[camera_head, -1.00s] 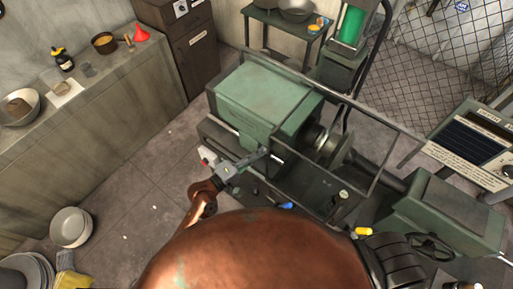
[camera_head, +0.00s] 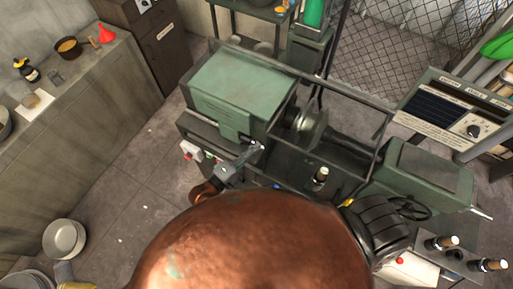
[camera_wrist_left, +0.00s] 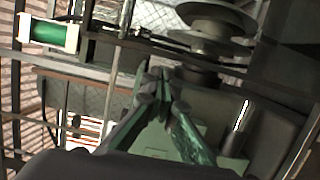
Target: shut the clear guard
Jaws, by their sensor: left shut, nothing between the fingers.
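The clear guard (camera_head: 345,92) shows in the head view as a dark rectangular frame over the lathe, around the round metal chuck (camera_head: 305,128). Its clear panel is hard to make out, and I cannot tell how far it is open. My left gripper (camera_head: 257,147) is at the front of the lathe, by the lower right corner of the green headstock (camera_head: 240,85). In the left wrist view, its green fingers (camera_wrist_left: 157,82) are closed together and empty, with round metal discs (camera_wrist_left: 215,25) beyond. I cannot tell whether the fingertips touch the frame. My right gripper does not show.
A green tailstock (camera_head: 425,175) with a handwheel stands at the lathe's right end. A control panel (camera_head: 450,112) is behind it at the right. Dark-handled tools (camera_head: 440,243) stand at the lower right. A bench (camera_head: 80,125) runs along the left. The floor between bench and lathe is clear.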

